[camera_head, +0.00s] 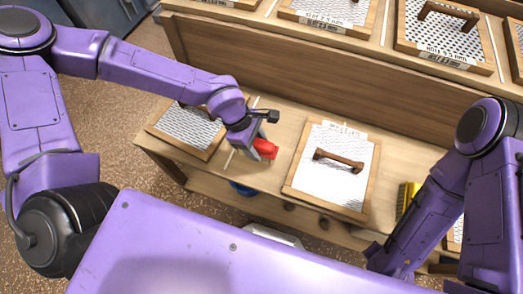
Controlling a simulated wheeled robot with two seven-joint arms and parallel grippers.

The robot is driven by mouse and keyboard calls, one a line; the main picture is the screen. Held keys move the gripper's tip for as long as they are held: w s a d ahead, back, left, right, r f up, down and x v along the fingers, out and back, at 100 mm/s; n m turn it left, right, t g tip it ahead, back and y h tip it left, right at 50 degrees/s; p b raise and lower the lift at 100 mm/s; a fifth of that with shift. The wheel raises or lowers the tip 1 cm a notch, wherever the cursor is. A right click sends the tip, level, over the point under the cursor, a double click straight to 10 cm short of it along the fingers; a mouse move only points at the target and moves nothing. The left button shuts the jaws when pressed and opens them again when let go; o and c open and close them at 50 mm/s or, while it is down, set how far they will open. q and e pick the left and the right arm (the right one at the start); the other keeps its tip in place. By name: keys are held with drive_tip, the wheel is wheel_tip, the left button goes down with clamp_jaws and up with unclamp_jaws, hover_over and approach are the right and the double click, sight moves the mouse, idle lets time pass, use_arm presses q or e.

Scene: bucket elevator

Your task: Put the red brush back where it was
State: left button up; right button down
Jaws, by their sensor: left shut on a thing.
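My left gripper (257,147) is shut on the red brush (266,149), of which only a small red part shows. The gripper points down over the wooden bench, between two wood-framed panels. I cannot tell whether the brush touches the bench top. My right arm comes in from the right and hangs down, but its gripper does not show.
A framed white panel (323,187) with a brown handle (338,161) lies right of the brush. Another framed panel (187,130) lies left, partly under my arm. A yellow thing (404,196) sits beside my right arm. More panels line the raised shelf behind. Something blue (240,188) is below.

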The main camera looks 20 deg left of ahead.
use_arm(q)
drive_tip(key=shift+w+d+f, duration=0.15)
drive_tip(key=shift+w+f, duration=0.65)
drive_tip(key=shift+f, duration=0.15)
drive_tip(key=f, duration=0.4)
drive_tip(key=shift+w+b, duration=0.35)
drive_tip(key=o, duration=1.4)
drive_tip(key=p+v, duration=0.2)
drive_tip(key=v, duration=1)
drive_tip(key=shift+s+r, duration=0.1)
drive_tip(key=shift+r, duration=0.05)
